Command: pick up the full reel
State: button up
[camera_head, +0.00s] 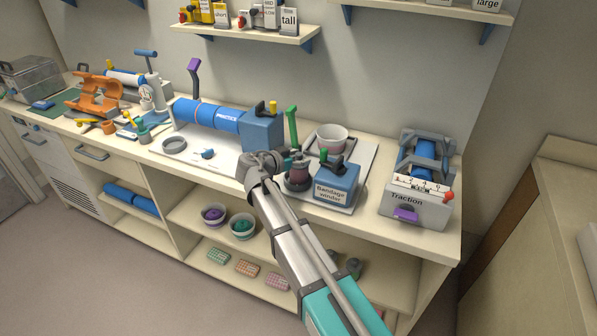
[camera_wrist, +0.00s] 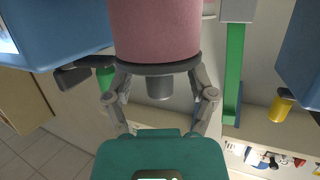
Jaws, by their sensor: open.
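The full reel (camera_head: 298,172) stands beside the blue bandage winder (camera_head: 336,184), wound with dull pink bandage. In the wrist view it is large at the top centre (camera_wrist: 155,30), with a dark round flange and a short dark hub. My gripper (camera_head: 262,164) is just left of the reel in the head view. In the wrist view my open gripper (camera_wrist: 160,88) has one finger on each side of the hub, near the flange. I cannot tell whether the fingers touch it. The fingertips are partly hidden by the flange.
A green lever (camera_head: 292,127) rises behind the reel. A pale bowl (camera_head: 332,139) stands behind the winder. The blue practice arm (camera_head: 208,114) lies to the left, and the traction device (camera_head: 417,190) stands to the right. The counter's front edge runs below my arm.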

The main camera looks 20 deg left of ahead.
grip_shut()
dwell(0.3)
jog(key=shift+r, duration=0.2)
jog(key=shift+r+p, duration=0.75)
jog(key=shift+p, duration=0.15)
jog(key=s+r+p, duration=1.1)
jog(key=s, duration=0.3)
jog(key=shift+a, duration=0.45)
